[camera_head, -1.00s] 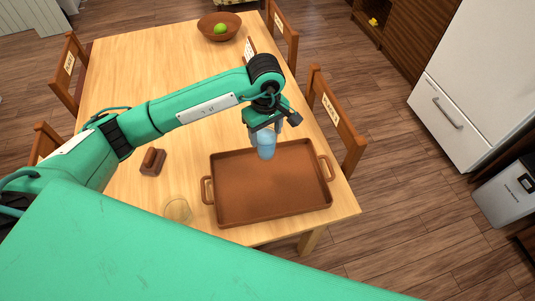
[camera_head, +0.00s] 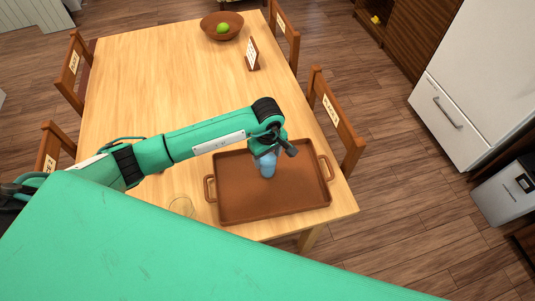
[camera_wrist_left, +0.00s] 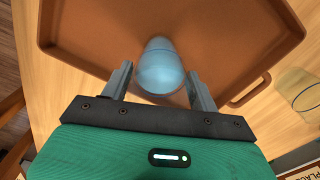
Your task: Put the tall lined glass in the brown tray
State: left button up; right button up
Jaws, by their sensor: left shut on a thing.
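The tall lined glass (camera_head: 267,170) is pale blue and see-through, and my left gripper (camera_head: 265,157) is shut on it. It is over the back right part of the brown tray (camera_head: 243,203), roughly upright; I cannot tell whether its base touches the tray floor. In the left wrist view the glass (camera_wrist_left: 161,66) sits between the two fingers of my left gripper (camera_wrist_left: 160,82), with the tray (camera_wrist_left: 85,30) beyond it. The tray is empty apart from this. My right gripper is not in view.
A clear glass (camera_head: 180,206) stands on the table (camera_head: 150,80) left of the tray. A wooden bowl (camera_head: 222,18) with a green fruit and a small sign (camera_head: 252,54) are farther back. Chairs (camera_head: 335,120) stand around the table. The table's middle is clear.

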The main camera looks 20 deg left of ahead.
pick_arm(q)
jog(key=shift+f, duration=0.15)
jog(key=o, duration=1.5)
jog(key=shift+r, duration=0.25)
notch_tip(320, 180, up, 12)
jog(key=b, duration=0.3)
jog(key=shift+b, duration=0.4)
